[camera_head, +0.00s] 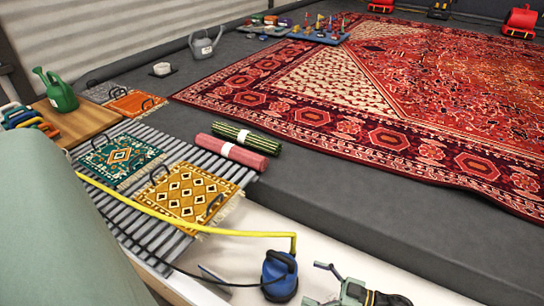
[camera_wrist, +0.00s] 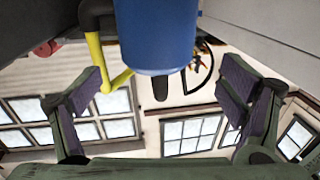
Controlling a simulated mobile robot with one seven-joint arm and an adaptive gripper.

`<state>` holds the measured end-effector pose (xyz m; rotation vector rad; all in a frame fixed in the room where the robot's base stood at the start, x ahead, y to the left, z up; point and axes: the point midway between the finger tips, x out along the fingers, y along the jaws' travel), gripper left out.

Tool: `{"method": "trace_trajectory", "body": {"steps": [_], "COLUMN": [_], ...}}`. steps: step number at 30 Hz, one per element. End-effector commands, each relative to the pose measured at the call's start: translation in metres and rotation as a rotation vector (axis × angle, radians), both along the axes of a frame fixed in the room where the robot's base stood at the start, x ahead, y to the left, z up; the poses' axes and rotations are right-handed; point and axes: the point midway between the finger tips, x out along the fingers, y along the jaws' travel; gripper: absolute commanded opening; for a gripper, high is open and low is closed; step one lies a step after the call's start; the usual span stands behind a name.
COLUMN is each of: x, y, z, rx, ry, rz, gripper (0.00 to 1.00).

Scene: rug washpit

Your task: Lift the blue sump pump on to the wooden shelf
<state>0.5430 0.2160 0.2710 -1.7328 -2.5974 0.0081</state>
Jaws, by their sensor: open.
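The blue sump pump (camera_head: 279,280) stands upright at the bottom middle of the head view, with a black handle on top and a yellow pipe rising beside it. In the wrist view the blue pump body (camera_wrist: 156,35) fills the top middle. My gripper (camera_head: 322,284) is just right of the pump, partly cut off by the frame. In the wrist view my gripper (camera_wrist: 165,92) is open and empty, one finger to each side of the pump; no contact is seen. The wooden shelf (camera_head: 92,117) is at the left, holding a green watering can (camera_head: 57,91).
A yellow hose (camera_head: 170,217) runs from the pump to the left across a grey slatted rack (camera_head: 180,150). Small handled rugs (camera_head: 185,192) and two rolled rugs (camera_head: 240,155) lie there. A black cable trails left. A large red rug (camera_head: 400,110) covers the dark floor behind.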

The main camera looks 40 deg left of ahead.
Motion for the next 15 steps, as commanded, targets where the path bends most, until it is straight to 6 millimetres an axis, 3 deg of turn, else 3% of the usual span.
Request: {"method": "trace_trajectory", "body": {"steps": [2,9,15], "x": [0.003,-0.010,-0.017], "y": [0.000,0.033,0.048], "z": [-0.005,-0.003,-0.004], "rx": [-0.010,-0.011,-0.011], "ry": [-0.007,-0.007,-0.007], "rz": [0.010,0.013,0.012], "gripper": [0.90,0.90,0.90]}}
